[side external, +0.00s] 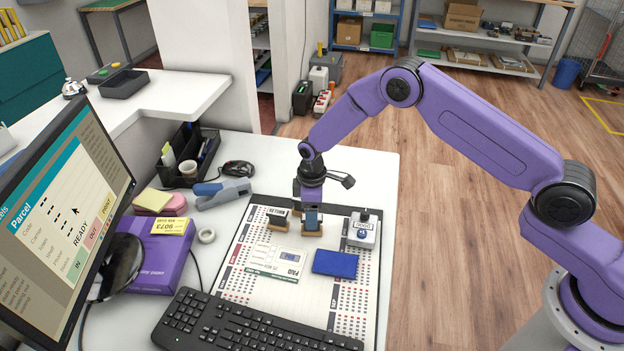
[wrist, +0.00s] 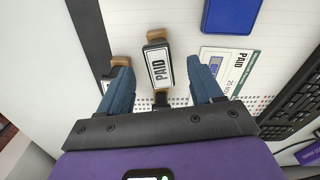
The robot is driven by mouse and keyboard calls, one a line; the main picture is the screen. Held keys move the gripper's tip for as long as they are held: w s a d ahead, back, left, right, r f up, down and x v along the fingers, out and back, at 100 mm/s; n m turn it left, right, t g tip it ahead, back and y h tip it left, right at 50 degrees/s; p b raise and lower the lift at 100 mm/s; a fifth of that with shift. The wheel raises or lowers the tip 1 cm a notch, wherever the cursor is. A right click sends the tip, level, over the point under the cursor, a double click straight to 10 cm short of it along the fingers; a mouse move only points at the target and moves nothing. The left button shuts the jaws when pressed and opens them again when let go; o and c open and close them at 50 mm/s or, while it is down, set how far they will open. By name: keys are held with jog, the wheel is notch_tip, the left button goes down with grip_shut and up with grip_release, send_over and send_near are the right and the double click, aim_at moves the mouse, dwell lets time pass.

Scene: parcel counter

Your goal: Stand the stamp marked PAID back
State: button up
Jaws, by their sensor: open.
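The stamp marked PAID (wrist: 159,68) has a dark body with a white label and shows between my fingers in the wrist view. Tan wooden parts show at both its ends. My gripper (wrist: 158,64) is open, with one blue finger on each side of the stamp and a visible gap on both sides. In the side view my gripper (side external: 311,213) is low over the mat, and its fingers hide most of this stamp. A card with a PAID imprint (side external: 276,262) lies in front; it also shows in the wrist view (wrist: 232,68).
Another wooden-based stamp (side external: 278,219) stands just left of my gripper. A grey stamp (side external: 362,232) stands close on the right. A blue pad (side external: 335,263) lies in front, and the keyboard (side external: 250,325) at the mat's front edge. The table behind my gripper is clear.

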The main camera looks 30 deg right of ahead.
notch_tip(320, 180, up, 12)
jog(key=s+r, duration=0.6)
jog(key=s, duration=0.1)
jog(key=s+d+r, duration=0.2)
jog(key=s+d, duration=0.2)
jog(key=s, duration=0.6)
jog(key=s+d+r, duration=0.3)
jog(key=s+d, duration=0.2)
jog(key=s, duration=0.6)
jog(key=s+d+r+n, duration=0.1)
jog(key=s+d, duration=0.3)
jog(key=s, duration=0.7)
jog(key=shift+d+r, duration=0.25)
jog(key=shift+r, duration=0.6)
